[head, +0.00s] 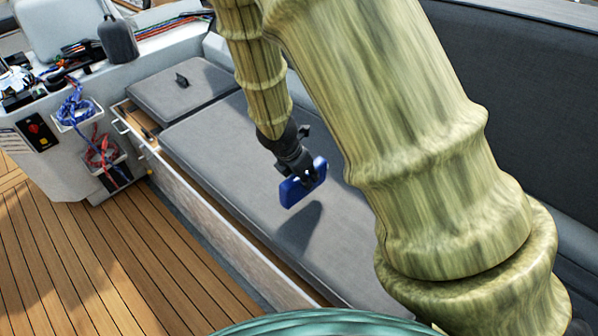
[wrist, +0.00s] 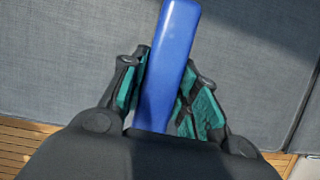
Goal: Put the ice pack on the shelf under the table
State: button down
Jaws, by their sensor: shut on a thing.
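The blue ice pack (head: 303,184) is held in my gripper (head: 297,170) in the head view. It hangs above the grey bench cushion, apart from it, with a shadow on the cushion below. In the wrist view the ice pack (wrist: 170,65) stands out between the two teal-padded fingers of my gripper (wrist: 165,85), which are shut on it. Its lower end is hidden by the gripper body. I do not see a table or a shelf under one in either view.
The long grey cushion (head: 240,150) lies on a bench with a wooden edge. A shorter cushion (head: 183,90) has a small dark object on it. A white console with rope holders (head: 75,115) stands at left. The wooden deck (head: 100,260) is clear. A dark backrest (head: 530,100) rises at right.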

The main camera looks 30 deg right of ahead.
jog(key=shift+d+n, duration=0.15)
jog(key=shift+n, duration=0.15)
jog(key=shift+w, duration=0.35)
jog(key=shift+w+d+f+p, duration=0.25)
jog(key=shift+w+f+p, duration=0.4)
jog(key=shift+w, duration=1.85)
jog(key=shift+w+d+f+p, duration=0.3)
jog(key=shift+w+f, duration=0.7)
jog(key=shift+w, duration=1.55)
jog(key=shift+w+d+f+p, duration=0.15)
jog(key=shift+w+f+p, duration=0.55)
jog(key=shift+w, duration=1.8)
jog(key=shift+f, duration=0.2)
jog(key=c, duration=1.1)
grip_release()
